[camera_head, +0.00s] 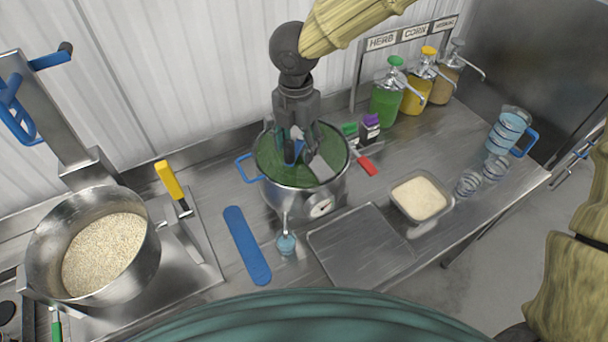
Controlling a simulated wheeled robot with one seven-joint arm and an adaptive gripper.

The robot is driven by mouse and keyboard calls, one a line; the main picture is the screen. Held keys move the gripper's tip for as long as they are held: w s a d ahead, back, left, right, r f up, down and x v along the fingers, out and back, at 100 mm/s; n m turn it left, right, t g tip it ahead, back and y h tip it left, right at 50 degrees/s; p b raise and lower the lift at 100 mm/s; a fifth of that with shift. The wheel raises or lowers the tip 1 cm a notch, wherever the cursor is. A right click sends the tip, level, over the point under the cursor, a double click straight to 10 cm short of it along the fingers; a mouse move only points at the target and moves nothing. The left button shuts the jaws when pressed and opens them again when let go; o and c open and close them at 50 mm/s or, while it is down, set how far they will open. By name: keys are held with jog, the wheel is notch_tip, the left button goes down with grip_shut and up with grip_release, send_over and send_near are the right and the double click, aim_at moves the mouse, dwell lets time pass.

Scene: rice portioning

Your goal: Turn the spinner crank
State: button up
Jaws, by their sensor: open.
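The spinner (279,195) is a round metal pot with a dark green top (272,172), a dial on its front and a blue side handle at the left. A small blue crank knob (293,152) shows above the green top. My gripper (299,155) points down over the top from behind, with its fingers open and the blue knob seen between or just beside them. The fingers partly hide the crank, so I cannot tell whether they touch it. A pale flat piece (321,168) shows below the right finger.
A large pan of grain (105,255) stands at left. A blue strip (247,245), a bare tray (362,250) and a rice container (418,199) lie in front and right. A red-handled tool (367,165) is close to the spinner's right rim. Pump bottles (387,104) stand behind right.

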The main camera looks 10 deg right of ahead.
notch_tip(320, 180, up, 6)
dwell(0.5)
dwell(0.5)
